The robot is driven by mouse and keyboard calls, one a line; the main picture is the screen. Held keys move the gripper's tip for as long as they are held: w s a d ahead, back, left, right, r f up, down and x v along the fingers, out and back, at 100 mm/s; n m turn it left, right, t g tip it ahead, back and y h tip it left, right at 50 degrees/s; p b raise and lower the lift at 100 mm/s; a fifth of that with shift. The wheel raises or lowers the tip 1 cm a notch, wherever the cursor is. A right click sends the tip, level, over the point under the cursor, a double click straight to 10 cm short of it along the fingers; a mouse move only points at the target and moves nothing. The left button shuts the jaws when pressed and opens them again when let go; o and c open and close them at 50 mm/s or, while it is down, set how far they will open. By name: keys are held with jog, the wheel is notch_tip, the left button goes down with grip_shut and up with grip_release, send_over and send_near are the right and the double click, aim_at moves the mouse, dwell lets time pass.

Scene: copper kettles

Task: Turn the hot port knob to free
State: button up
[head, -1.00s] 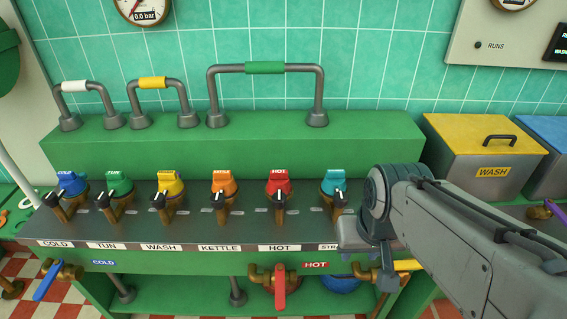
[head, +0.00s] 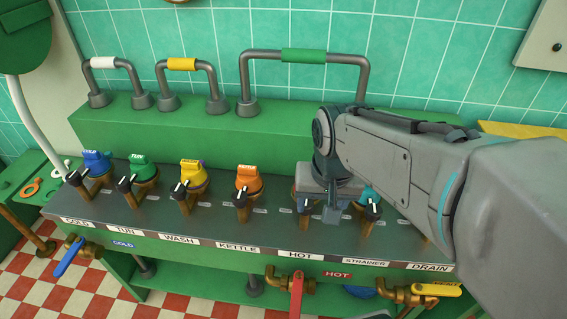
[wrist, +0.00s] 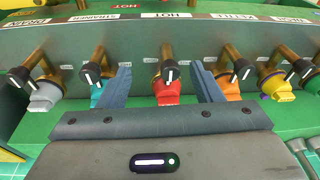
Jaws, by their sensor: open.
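The hot port's black knob (wrist: 168,70) has a white pointer line and sits on a brass pipe in front of the red cap (wrist: 167,92), in the wrist view. Its pointer is roughly straight up and down there. My gripper (wrist: 160,66) is open, one finger on each side of the knob, apart from it as far as I can see. In the head view my gripper (head: 327,202) is over the HOT station, hiding the red cap. The black knob (head: 304,205) shows at its left edge. No "free" mark is readable.
The kettle port's knob (head: 241,201) and the strainer port's knob (head: 372,212) stand close on either side. A red-handled valve (head: 296,292) is below the bench front. Pipe handles (head: 300,58) rise from the green ledge behind.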

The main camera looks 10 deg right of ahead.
jog(key=w+r+m+g+p, duration=0.2)
jog(key=w+m+p, duration=0.1)
jog(key=w+m, duration=0.6)
jog(key=shift+n, duration=0.3)
jog(key=f, duration=0.4)
jog(key=w+f, duration=0.1)
jog(key=f, duration=0.9)
jog(key=shift+w, duration=0.15)
jog(key=shift+r, duration=0.1)
jog(key=c, duration=1)
